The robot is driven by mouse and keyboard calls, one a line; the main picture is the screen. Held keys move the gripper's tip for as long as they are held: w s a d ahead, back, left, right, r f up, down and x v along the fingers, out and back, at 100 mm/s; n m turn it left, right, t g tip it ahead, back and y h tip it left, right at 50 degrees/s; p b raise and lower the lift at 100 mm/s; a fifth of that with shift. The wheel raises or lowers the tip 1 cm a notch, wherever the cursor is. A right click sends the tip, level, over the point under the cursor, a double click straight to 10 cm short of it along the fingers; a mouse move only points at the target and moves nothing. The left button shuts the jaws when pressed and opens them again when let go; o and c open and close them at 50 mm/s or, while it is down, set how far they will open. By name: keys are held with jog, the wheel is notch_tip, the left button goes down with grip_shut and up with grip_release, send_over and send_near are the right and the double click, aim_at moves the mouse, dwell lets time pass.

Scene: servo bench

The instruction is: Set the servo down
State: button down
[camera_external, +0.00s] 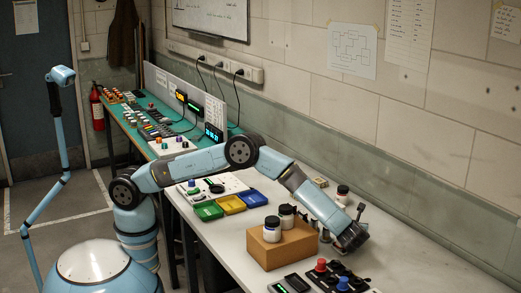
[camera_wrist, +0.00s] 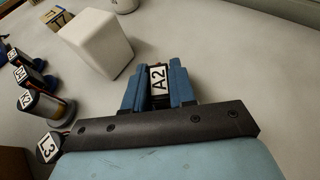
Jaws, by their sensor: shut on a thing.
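In the wrist view, my gripper (camera_wrist: 159,88) has its two blue fingers closed on a small dark piece with a white A2 label (camera_wrist: 158,79), which I take to be the servo. The fingers hide most of its body. In the external view, the end of my arm is low over the right part of the white bench (camera_external: 408,258), beside the wooden block. I cannot tell whether the piece touches the bench.
A wooden block (camera_external: 280,248) carries jars (camera_external: 272,229). A knobbed panel (camera_external: 338,279) and a meter (camera_external: 290,284) stand in front. The wrist view shows a white block (camera_wrist: 97,43) ahead-left and several labelled items at left. Bench right of my gripper is clear.

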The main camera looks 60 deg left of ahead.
jog(key=c, duration=0.9)
grip_release()
jog(key=shift+c, duration=0.2)
